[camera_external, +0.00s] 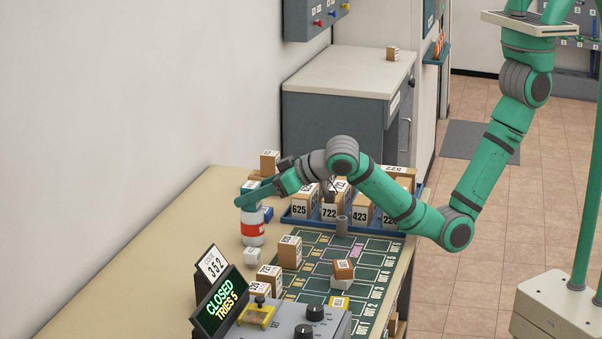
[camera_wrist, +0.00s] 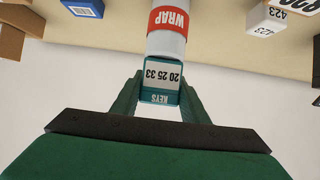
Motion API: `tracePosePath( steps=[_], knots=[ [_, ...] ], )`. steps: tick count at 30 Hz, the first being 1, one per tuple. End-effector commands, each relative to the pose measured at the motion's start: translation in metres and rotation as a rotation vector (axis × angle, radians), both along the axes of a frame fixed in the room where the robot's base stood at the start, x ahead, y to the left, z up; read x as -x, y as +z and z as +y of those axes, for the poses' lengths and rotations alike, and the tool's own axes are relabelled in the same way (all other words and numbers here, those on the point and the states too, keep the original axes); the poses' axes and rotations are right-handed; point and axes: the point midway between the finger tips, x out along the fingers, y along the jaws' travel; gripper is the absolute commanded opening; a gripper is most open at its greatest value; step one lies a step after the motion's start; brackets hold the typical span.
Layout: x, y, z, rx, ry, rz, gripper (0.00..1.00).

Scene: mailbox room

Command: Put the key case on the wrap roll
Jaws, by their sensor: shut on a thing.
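The wrap roll (camera_external: 253,230) is a white upright cylinder with a red band, standing on the table near the wall. It also shows in the wrist view, with its WRAP band (camera_wrist: 169,20) upside down.
A blue tray (camera_external: 297,220) with numbered boxes stands to the right. A green marked mat (camera_external: 318,266) and a CLOSED display (camera_external: 220,302) are nearer.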

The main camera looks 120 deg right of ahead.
Motion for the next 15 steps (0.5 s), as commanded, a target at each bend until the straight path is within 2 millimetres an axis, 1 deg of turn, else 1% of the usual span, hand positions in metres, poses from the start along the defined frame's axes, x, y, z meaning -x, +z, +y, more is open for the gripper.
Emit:
tracePosePath(
  steps=[5, 10, 11, 12, 13, 15],
  knots=[
    [-0.0002, 0.0011, 0.0001, 0.0, 0.0, -0.001, 0.16],
    [-0.0001, -0.0027, 0.0003, 0.0, 0.0, 0.0, 0.16],
    [-0.0001, -0.0023, 0.0003, 0.0, 0.0, 0.0, 0.47],
    [-0.0002, -0.0022, 0.0003, -0.001, 0.0, -0.001, 0.57],
    [-0.0002, -0.0021, 0.0002, -0.001, 0.0, -0.001, 0.59],
    [-0.0001, -0.0021, 0.0003, -0.001, 0.0, -0.001, 0.59]
  ],
)
